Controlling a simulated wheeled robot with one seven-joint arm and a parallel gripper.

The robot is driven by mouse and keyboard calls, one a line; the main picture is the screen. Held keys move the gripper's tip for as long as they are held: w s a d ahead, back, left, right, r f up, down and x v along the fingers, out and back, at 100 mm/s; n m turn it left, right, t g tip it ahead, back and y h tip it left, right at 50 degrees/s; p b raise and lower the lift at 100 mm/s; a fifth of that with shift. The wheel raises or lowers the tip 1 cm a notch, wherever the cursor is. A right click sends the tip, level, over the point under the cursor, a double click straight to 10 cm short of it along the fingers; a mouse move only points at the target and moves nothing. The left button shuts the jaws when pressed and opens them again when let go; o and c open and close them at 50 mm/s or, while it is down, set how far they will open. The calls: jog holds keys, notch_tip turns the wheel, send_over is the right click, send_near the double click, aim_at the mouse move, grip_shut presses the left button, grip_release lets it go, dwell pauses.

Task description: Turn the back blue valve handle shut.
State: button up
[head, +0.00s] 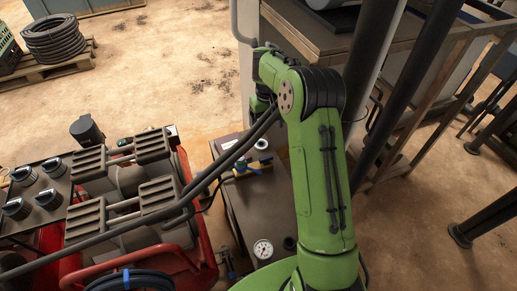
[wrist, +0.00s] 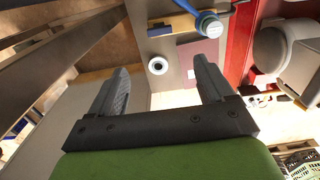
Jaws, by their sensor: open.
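In the wrist view my gripper (wrist: 160,65) is open, with its two dark fingers apart and nothing held between them. Its fingers are hidden in the head view. I cannot tell for certain which is the back handle.
A white pressure gauge (head: 263,249) sits at the near end of the bench. A red-framed machine (head: 190,262) with dark ribbed blocks stands close on the left. A brown table (head: 305,28) and dark posts stand behind and to the right. Open floor lies at the back left.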

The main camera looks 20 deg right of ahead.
aim_at(266, 157)
notch_tip(266, 157, down, 16)
jog(key=b, duration=0.5)
jog(key=shift+s+r+b, duration=0.15)
jog(key=shift+r+b, duration=0.1)
jog(key=shift+b, duration=0.05)
jog(key=c, duration=1)
jog(key=shift+c, duration=0.2)
